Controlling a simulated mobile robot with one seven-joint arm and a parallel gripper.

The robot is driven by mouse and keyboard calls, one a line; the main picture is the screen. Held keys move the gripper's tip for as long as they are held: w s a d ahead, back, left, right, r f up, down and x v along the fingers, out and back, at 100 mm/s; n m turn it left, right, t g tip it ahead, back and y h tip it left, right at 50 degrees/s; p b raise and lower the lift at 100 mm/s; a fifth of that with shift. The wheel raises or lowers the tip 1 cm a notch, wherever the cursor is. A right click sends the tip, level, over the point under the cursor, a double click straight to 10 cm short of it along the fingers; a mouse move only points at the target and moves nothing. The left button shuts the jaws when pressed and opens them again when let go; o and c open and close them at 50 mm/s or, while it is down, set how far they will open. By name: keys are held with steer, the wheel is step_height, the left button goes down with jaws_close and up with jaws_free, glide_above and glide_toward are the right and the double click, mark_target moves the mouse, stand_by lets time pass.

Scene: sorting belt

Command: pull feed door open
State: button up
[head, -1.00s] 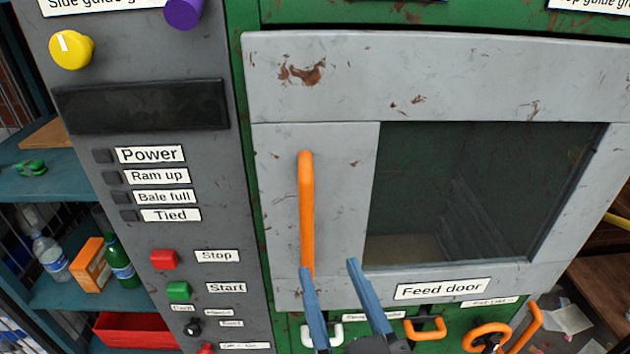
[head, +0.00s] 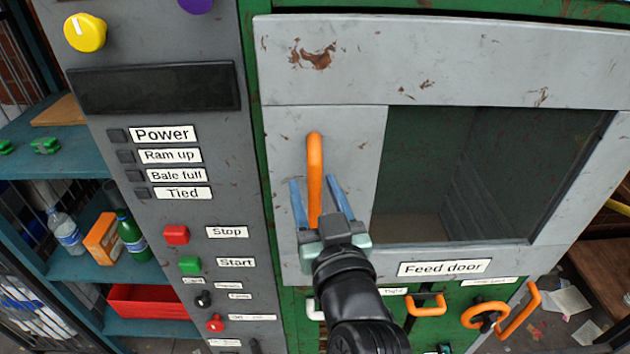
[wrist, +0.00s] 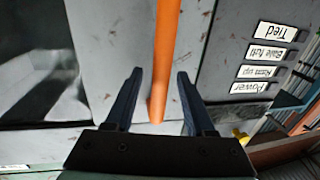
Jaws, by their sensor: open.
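The feed door (head: 285,150) is a grey, scuffed panel with a dark window and a "Feed door" label; it looks shut. Its upright orange handle (head: 314,170) is on the door's left part. My gripper (head: 312,184) is open, with its two blue fingers on either side of the handle's lower half. In the wrist view the handle (wrist: 165,65) runs between the spread fingers (wrist: 158,75), with a gap on both sides. The handle's lower end is partly hidden by my gripper in the head view.
A control panel (head: 150,260) with labelled buttons stands left of the door. Below the door are a smaller orange handle (head: 426,310) and an orange wheel (head: 484,315). Shelves at far left hold bottles, an orange box (head: 103,238) and a red bin (head: 150,300).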

steer(key=shift+w, duration=0.15)
jaws_close()
stand_by(1.4)
